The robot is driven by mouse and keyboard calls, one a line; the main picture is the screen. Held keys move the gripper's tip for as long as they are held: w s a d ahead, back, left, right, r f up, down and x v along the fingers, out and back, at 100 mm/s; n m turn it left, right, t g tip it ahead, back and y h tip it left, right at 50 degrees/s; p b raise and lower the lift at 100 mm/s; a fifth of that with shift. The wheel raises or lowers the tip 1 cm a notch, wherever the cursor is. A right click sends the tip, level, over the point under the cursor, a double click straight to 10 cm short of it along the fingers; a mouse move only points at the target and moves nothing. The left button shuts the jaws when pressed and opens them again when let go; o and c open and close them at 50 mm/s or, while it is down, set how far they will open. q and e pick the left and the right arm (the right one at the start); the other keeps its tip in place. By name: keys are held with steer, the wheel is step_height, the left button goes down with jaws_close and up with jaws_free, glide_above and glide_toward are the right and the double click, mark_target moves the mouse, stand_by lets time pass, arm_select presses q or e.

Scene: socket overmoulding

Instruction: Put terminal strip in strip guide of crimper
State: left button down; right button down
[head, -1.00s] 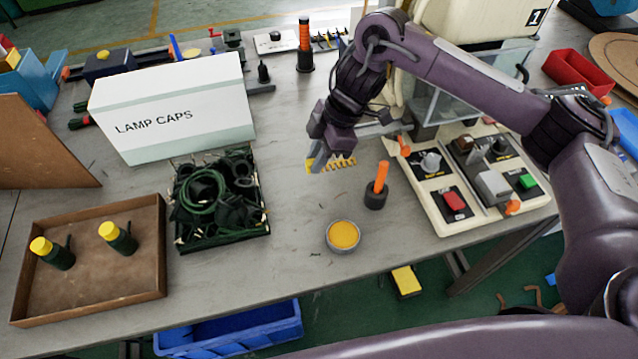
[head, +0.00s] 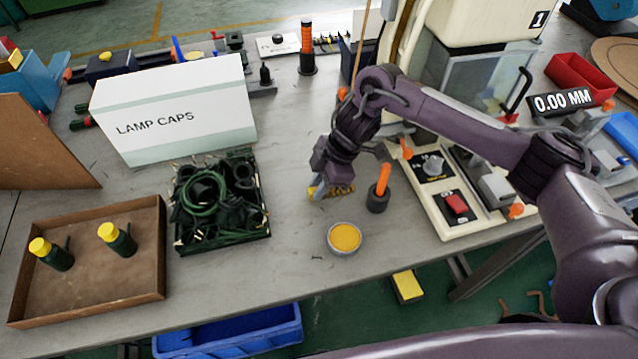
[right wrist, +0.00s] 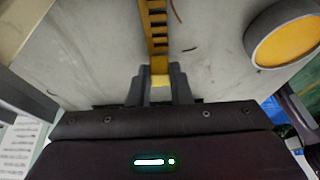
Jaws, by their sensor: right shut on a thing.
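The terminal strip (right wrist: 154,32) is a yellow toothed strip. My right gripper (right wrist: 158,80) is shut on its yellow end, and the strip reaches out ahead of the fingers in the right wrist view. In the head view the right gripper (head: 318,188) is low above the table, left of the orange-handled tool, with the strip (head: 341,188) partly hidden at its fingers. The crimper (head: 480,50) is the cream machine numbered 1 at the upper right. My arm covers part of it, and I cannot make out its strip guide. My left gripper is not in view.
An orange-handled tool in a dark holder (head: 377,199) and a round tin of yellow stuff (head: 344,238) stand near the gripper. A control panel (head: 440,215) lies to the right. A white LAMP CAPS box (head: 180,115) and a dark crate (head: 180,242) are left.

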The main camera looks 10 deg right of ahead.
steer(key=c, duration=1.3)
jaws_free()
steer(key=shift+f, duration=0.1)
